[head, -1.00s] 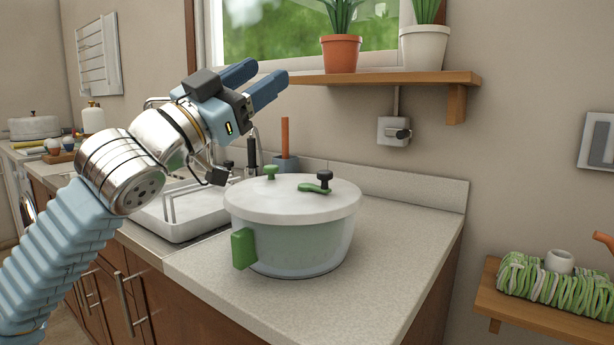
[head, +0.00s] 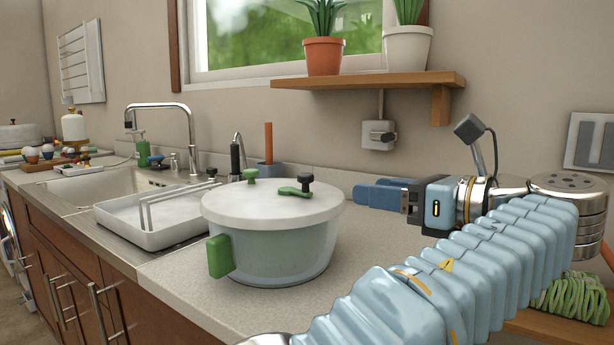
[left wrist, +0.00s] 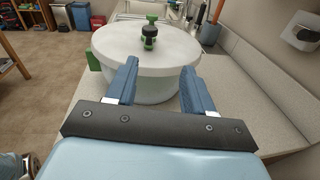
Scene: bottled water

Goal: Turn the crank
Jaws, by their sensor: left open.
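A pot with a white lid (head: 272,205) and clear body stands on the counter, green handle (head: 220,256) at its left. On the lid is a green crank (head: 292,191) with a black knob (head: 306,179); the knob also shows in the left wrist view (left wrist: 149,31), beyond my fingertips. A green knob (head: 251,175) sits at the lid's rear edge. My left gripper (head: 362,193) is open and empty, right of the pot, its blue fingers pointing left toward it. In the left wrist view the fingertips (left wrist: 160,68) appear over the pot's near side, apart from the crank. My right gripper is not in view.
A white dish tray (head: 165,236) and the sink (head: 100,180) lie left of the pot. A wooden shelf (head: 365,80) with potted plants hangs above. A wall box (head: 378,135) is behind. The counter front (head: 190,300) is clear.

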